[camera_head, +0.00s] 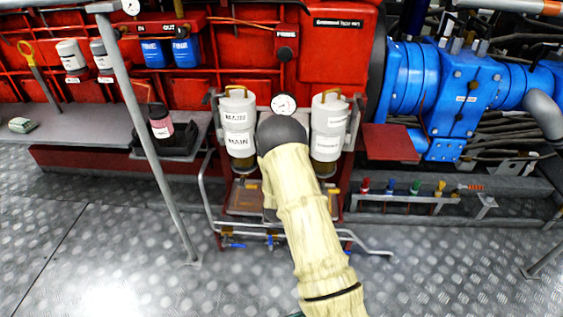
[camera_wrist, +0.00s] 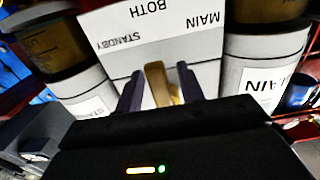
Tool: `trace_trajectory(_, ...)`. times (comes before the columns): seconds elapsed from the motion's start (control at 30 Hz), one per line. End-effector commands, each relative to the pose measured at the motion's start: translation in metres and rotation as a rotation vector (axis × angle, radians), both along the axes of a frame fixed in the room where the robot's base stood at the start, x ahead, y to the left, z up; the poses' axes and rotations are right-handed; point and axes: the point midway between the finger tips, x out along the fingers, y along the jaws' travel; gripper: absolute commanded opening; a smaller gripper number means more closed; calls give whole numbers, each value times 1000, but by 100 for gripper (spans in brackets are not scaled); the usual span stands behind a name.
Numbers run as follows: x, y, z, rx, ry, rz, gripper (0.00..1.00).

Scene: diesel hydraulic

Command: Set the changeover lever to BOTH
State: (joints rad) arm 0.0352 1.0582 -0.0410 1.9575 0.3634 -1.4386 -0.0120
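In the wrist view, a brass changeover lever (camera_wrist: 158,86) stands in front of a white label plate (camera_wrist: 125,60) marked STANDBY on the left, BOTH at the top middle and MAIN on the right. My gripper (camera_wrist: 160,88) is open, with one dark finger on each side of the lever. A gap shows between the lever and the right finger; I cannot tell whether the left finger touches it. Which label the lever is set to is not clear from this angle. In the head view my arm hides the lever, plate and fingers.
Two white filter canisters flank my arm, the left one (camera_head: 238,125) marked MAIN and the right one (camera_head: 328,128) partly readable. A pressure gauge (camera_head: 284,104) sits between them. A grey railing post (camera_head: 150,140) stands to the left. The plated floor (camera_head: 430,270) is clear at right.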

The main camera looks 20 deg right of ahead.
Motion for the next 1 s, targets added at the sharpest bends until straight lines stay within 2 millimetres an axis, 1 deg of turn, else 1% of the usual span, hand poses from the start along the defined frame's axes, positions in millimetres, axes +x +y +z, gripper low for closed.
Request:
trace_trajectory(0.27,-1,3,1,0,-1,3,38)
trace_trajectory(0.37,-7,6,1,0,1,4,38)
trace_trajectory(0.43,-15,9,1,1,2,4,38)
trace_trajectory(0.57,-35,18,1,1,4,3,38)
trace_trajectory(1.0,-116,53,0,0,4,3,38)
